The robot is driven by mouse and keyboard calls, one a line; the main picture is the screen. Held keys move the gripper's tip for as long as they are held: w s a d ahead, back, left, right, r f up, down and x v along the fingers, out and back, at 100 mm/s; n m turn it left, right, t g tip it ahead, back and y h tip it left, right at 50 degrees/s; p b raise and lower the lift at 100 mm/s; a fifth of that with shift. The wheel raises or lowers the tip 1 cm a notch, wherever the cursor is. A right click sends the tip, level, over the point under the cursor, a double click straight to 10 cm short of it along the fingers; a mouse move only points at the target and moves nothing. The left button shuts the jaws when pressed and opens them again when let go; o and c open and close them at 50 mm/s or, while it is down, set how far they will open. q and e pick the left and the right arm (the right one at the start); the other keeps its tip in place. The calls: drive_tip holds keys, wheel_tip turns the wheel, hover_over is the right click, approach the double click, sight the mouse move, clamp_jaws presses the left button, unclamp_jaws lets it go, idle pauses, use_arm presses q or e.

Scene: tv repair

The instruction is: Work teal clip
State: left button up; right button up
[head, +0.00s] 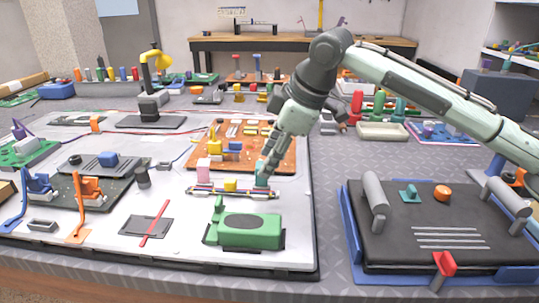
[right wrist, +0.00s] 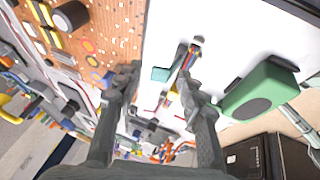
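The teal clip (head: 261,181) stands at the right part of a striped ribbon cable (head: 232,192) on the white TV back panel. My right gripper (head: 268,165) comes down over the clip from above. Its fingers (right wrist: 154,78) are apart, with gaps showing around the clip, so it is open. The fingers partly overlap the clip in the head view. My left gripper is not in view.
A green block-shaped part (head: 250,231) sits just in front of the cable. An orange circuit board (head: 240,158) lies behind it. A pink block (head: 203,170) and a yellow block (head: 230,185) stand near the cable. A black panel (head: 440,255) with another teal piece is at right.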

drive_tip(key=c, duration=0.5)
clamp_jaws()
drive_tip(key=shift+s, duration=0.1)
drive_tip(key=shift+s+t, duration=0.5)
drive_tip(key=shift+t, duration=0.5)
drive_tip(key=shift+s+f+n+t+b, duration=0.15)
drive_tip(key=shift+s+n+t+b, duration=0.45)
drive_tip(key=shift+t, duration=0.4)
drive_tip(key=shift+s+f+t+b, duration=0.2)
drive_tip(key=shift+s+t+b, duration=0.35)
drive_tip(key=shift+t+b, duration=0.45)
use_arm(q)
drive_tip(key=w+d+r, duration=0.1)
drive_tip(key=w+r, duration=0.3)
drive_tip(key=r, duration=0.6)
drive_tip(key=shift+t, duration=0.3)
use_arm(e)
drive_tip(key=shift+s+r+t+y, duration=0.15)
drive_tip(key=shift+t+y, duration=0.15)
drive_tip(key=shift+t, duration=0.2)
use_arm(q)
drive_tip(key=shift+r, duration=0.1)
use_arm(e)
drive_tip(key=o, duration=0.5)
unclamp_jaws()
